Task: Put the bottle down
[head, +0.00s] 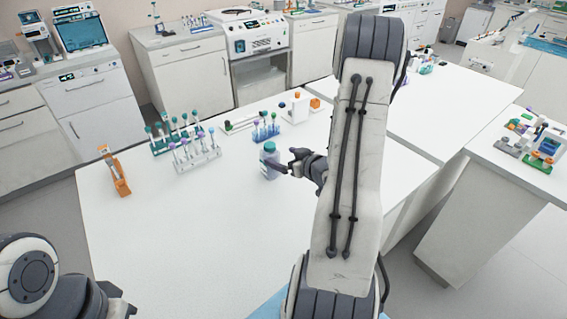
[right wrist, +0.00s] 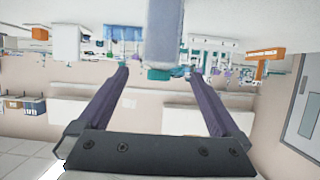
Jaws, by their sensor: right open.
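The bottle (head: 268,164) is pale grey-blue with a teal cap and stands upright on the white table (head: 200,235) in the head view. My right gripper (head: 285,161) is just right of it, with its fingers open and reaching towards the bottle's sides. In the right wrist view, which looks upside down, the bottle (right wrist: 179,32) shows between the two spread fingers of the right gripper (right wrist: 160,72). I cannot tell whether a finger touches it. Dark parts at the end of my left arm show at the lower left; its fingers are not clear.
Tube racks with coloured caps (head: 197,154) stand left of the bottle, and a small blue rack (head: 266,130) stands behind it. An orange stand (head: 116,174) is near the left edge. The table's front and left middle are clear.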

